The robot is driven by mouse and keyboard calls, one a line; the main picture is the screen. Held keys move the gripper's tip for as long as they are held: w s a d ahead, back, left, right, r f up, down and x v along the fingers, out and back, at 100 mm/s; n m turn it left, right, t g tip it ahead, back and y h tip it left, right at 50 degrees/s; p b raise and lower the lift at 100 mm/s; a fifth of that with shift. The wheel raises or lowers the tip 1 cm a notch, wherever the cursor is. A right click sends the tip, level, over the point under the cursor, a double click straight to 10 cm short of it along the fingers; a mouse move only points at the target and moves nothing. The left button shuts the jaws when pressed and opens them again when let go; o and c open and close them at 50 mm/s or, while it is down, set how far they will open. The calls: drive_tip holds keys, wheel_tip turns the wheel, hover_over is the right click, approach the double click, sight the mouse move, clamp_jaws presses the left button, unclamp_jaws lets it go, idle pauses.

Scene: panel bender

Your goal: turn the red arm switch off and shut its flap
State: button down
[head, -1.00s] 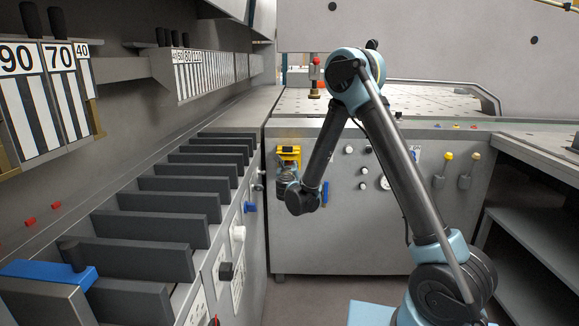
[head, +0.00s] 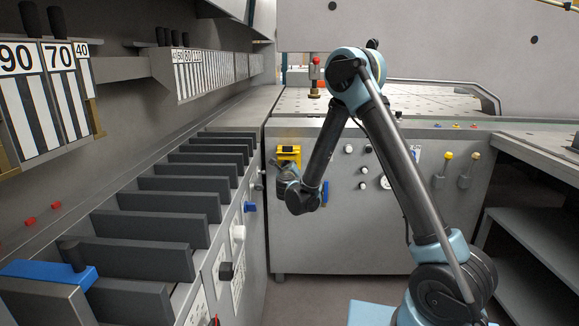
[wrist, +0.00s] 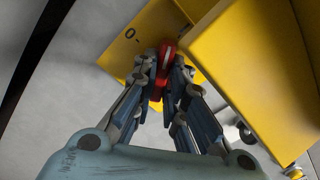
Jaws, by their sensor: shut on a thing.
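The red arm switch (wrist: 167,58) is a red lever on a yellow plate with "O" and "–" marks, seen in the wrist view. My gripper (wrist: 164,82) is closed around the lever, with a finger on each side, and the fingers hide part of it. A large yellow panel (wrist: 245,70), which looks like the open flap, stands to the right of the lever. In the head view the yellow switch box (head: 289,153) is on the front of the grey cabinet. My gripper (head: 284,171) is at its lower part there and hides the lever.
Black slanted plates (head: 170,205) line the machine's edge on the left. Knobs and gauges (head: 363,170) sit right of the switch box, behind my arm. Yellow-topped levers (head: 447,165) stand farther right. Some floor (head: 320,290) is clear below the cabinet.

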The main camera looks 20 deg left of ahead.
drive_tip(key=n, duration=1.1)
drive_tip(key=shift+s+r, duration=0.1)
drive_tip(key=shift+r, duration=0.05)
drive_tip(key=shift+n, duration=0.3)
drive_tip(key=c, duration=1.6)
unclamp_jaws()
drive_tip(key=shift+c, duration=0.2)
